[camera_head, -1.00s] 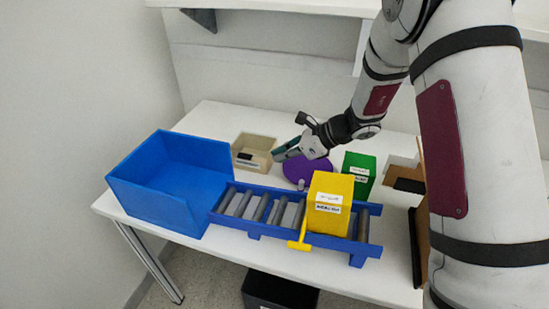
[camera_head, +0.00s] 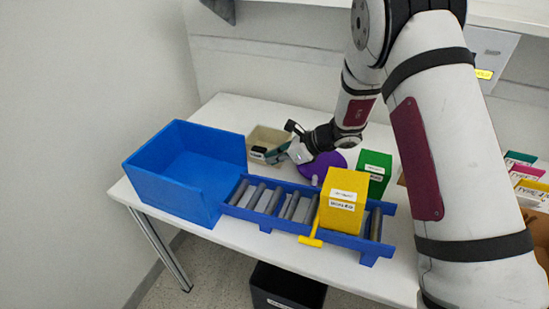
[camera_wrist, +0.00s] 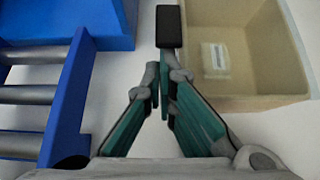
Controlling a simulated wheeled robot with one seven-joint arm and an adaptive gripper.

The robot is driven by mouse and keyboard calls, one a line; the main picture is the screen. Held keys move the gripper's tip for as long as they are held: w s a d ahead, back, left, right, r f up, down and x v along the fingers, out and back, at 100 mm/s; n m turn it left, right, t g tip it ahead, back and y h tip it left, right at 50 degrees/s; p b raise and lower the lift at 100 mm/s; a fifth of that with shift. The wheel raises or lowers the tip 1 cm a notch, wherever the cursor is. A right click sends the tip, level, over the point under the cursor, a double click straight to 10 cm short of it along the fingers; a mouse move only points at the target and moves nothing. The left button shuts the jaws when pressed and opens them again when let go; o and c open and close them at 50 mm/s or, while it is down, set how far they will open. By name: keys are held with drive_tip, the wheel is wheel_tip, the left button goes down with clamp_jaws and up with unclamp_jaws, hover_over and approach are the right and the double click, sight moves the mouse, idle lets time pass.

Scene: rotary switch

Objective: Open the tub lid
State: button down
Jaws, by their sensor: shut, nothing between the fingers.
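The beige tub (camera_head: 268,135) stands at the back of the table, right of the blue bin. It also shows in the wrist view (camera_wrist: 275,60), where I look into its open inside and see a pale label. A black piece (camera_wrist: 168,27) sits at its near left edge, just beyond my fingertips; it shows at the tub's front in the head view (camera_head: 258,152). I cannot make out a separate lid. My gripper (camera_wrist: 163,90) is shut and empty, with its tips close beside the black piece; whether they touch it is unclear. It shows at the tub's front right in the head view (camera_head: 270,157).
A blue bin (camera_head: 165,190) and a blue roller conveyor (camera_head: 265,212) stand in front. A yellow box (camera_head: 342,190) sits on the conveyor, with a yellow handle (camera_head: 312,240) at its front. A purple disc (camera_head: 325,163) and green box (camera_head: 378,165) are to the right.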

drive_tip(key=shift+r, duration=0.2)
drive_tip(key=shift+w+r+m+g, duration=0.1)
drive_tip(key=shift+r+m+g, duration=0.3)
drive_tip(key=shift+r, duration=0.4)
drive_tip(key=r+m+g, duration=0.1)
drive_tip(key=r, duration=0.1)
drive_tip(key=w+r+m+g+y+b, duration=0.1)
drive_tip(key=r, duration=0.1)
drive_tip(key=w+d+r+g+y+b, duration=0.1)
drive_tip(key=r, duration=0.1)
drive_tip(key=shift+m+g, duration=0.4)
drive_tip(key=shift+w+r+m+g+y+b, duration=0.35)
drive_tip(key=shift+r+m+g+y+b, duration=0.1)
drive_tip(key=shift+r, duration=0.1)
drive_tip(key=shift+w+d+r+b, duration=0.2)
drive_tip(key=shift+w+r, duration=0.1)
drive_tip(key=shift+r, duration=0.1)
drive_tip(key=shift+w+d+r+b, duration=0.15)
drive_tip(key=shift+w+r, duration=0.1)
drive_tip(key=shift+r, duration=0.15)
drive_tip(key=shift+a+r, duration=0.1)
drive_tip(key=shift+r, duration=0.05)
